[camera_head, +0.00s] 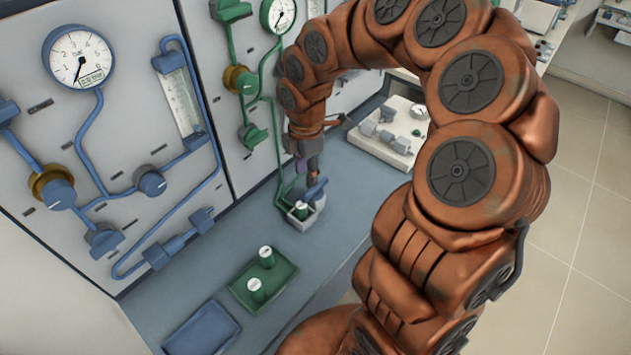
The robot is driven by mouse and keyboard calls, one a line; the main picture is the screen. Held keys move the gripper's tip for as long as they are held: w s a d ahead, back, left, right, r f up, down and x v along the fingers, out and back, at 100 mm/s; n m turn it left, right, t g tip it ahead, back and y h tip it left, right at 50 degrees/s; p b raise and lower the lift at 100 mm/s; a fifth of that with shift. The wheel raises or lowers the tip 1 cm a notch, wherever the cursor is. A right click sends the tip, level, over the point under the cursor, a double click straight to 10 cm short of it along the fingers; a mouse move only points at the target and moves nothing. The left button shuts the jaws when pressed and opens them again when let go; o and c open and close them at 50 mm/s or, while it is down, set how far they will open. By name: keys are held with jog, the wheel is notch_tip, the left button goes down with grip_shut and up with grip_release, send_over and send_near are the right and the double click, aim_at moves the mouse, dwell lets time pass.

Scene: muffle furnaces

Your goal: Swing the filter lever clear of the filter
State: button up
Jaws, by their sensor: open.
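A small grey holder (297,222) stands on the blue-grey bench at the foot of the panel. A green filter with a pale top (301,210) sits in it. A blue lever (316,189) stands up tilted at the holder's right side, close beside the filter. My gripper (309,172) points down just above the lever, with its fingers open. The picture is too small to tell whether a finger touches the lever.
A green tray (276,282) with two green, white-topped canisters and a blue tray (201,331) lie in front. A white block with fittings (389,150) stands behind right. The panel (250,165) carries gauges, pipes and valves close to the left of my arm.

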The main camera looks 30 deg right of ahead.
aim_at(315, 187)
jog(key=w+d+f+n, duration=0.3)
jog(key=w+d+f, duration=0.1)
jog(key=shift+w+d+f+p, duration=0.2)
jog(key=shift+w+f+p, duration=0.1)
jog(key=shift+w+p, duration=0.05)
jog(key=shift+w+d+f+n, duration=0.15)
jog(key=shift+d+f+n, duration=0.1)
jog(key=shift+f+n, duration=0.15)
jog(key=shift+f+p, duration=1.15)
jog(key=shift+f, duration=2.65)
grip_shut()
